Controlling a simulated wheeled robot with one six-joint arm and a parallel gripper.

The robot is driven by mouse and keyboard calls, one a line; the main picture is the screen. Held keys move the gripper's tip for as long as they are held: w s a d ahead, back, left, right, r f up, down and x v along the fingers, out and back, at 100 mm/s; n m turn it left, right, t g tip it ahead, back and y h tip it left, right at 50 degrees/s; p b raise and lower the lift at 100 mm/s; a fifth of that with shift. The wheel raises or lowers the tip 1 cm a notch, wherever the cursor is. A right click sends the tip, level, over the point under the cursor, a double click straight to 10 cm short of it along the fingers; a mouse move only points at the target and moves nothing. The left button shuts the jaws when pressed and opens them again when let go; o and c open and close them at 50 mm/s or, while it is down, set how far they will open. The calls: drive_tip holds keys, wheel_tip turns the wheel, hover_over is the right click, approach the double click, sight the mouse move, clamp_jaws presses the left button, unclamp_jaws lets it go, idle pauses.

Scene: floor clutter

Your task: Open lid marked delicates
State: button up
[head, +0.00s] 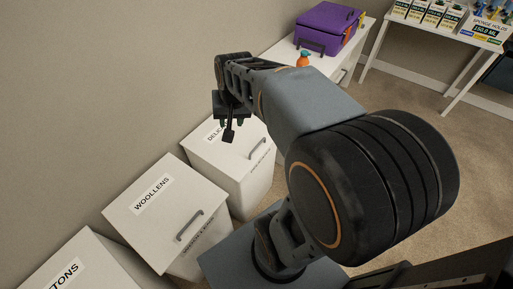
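The white bin marked "DELIC…" (204,157) stands against the wall, and its lid (231,163) looks shut. The rest of its label (214,136) is hidden behind my gripper. A grey bar handle (258,148) shows on the lid's right part. My gripper (230,123) hangs above the far left part of this lid, pointing down, apart from the handle. Nothing shows held in it. Its fingers are small and dark here, so I cannot tell how far apart they are.
The shut "WOOLLENS" bin (180,216) and a bin with a label ending in "TONS" (62,272) stand nearer. Behind is a white table (352,62) with a purple case (325,22) and orange bottle (303,59). Carpet (410,92) is clear towards the shelf (455,52).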

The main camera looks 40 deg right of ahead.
drive_tip(key=w+d+f+m+b, duration=0.45)
drive_tip(key=d+f, duration=0.25)
drive_tip(key=f, duration=0.2)
drive_tip(key=m+g+b, duration=0.1)
drive_tip(key=m+b, duration=0.3)
drive_tip(key=b, duration=0.6)
hover_over(259, 150)
drive_tip(key=shift+y, duration=0.4)
wheel_tip(259, 150, down, 22)
drive_tip(key=shift+s+f, duration=0.1)
drive_tip(key=shift+f, duration=0.6)
drive_tip(key=shift+c, duration=0.2)
clamp_jaws()
